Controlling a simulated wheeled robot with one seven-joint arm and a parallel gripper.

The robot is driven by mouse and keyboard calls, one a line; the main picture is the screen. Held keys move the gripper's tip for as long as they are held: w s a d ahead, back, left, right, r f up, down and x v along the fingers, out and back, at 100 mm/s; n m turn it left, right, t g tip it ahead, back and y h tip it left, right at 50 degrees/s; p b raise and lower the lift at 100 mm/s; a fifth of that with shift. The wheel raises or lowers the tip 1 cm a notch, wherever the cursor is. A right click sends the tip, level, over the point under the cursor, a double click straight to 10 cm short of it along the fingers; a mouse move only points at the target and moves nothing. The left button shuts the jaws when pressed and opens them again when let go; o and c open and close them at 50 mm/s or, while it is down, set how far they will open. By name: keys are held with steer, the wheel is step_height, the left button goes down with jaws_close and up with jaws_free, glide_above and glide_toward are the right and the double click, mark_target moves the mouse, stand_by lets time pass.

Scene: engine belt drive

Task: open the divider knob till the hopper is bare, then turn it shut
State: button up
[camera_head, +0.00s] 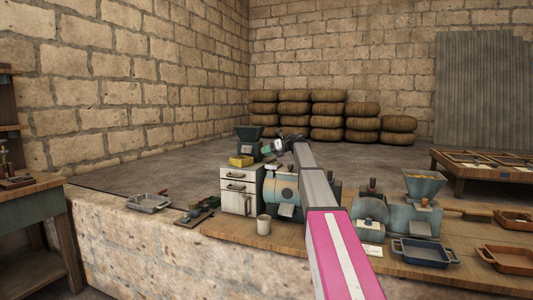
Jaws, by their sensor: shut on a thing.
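A dark green hopper (249,132) stands on top of the white drawer cabinet (238,206), with a small dark body under it. From this angle I cannot see inside the hopper. A yellow-filled pan (241,160) sits at the front left of that body. My arm reaches up from the lower right, and my gripper (268,149) is at the right side of the divider body, below the hopper. It is shut on the divider knob, which the jaws hide. How far the knob is turned cannot be told.
On the bench right of the cabinet stand a teal drum machine (281,189) and a mill with a yellow-filled hopper (424,188). A cup (263,224), a blue tray (421,252) and an orange tray (509,260) lie along the front. Sacks (327,108) are stacked behind.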

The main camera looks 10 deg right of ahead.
steer(key=m, duration=0.1)
steer(key=m+g+y, duration=0.1)
steer(key=shift+w+d+f+m, duration=0.1)
steer(key=shift+w+m, duration=0.05)
steer(key=shift+m, duration=0.25)
steer(key=shift+m+g+y, duration=0.4)
steer(key=shift+m+y, duration=0.5)
steer(key=shift+m, duration=0.6)
steer(key=o, duration=0.9)
steer(key=shift+s+d+r, duration=0.1)
steer(key=shift+s+d, duration=0.1)
steer(key=shift+d, duration=1)
steer(key=shift+s+d+r, duration=0.15)
steer(key=shift+s+d, duration=0.05)
steer(key=shift+d, duration=1.05)
steer(key=shift+s+d+r, duration=0.1)
steer(key=shift+s+d, duration=0.1)
steer(key=shift+d, duration=1)
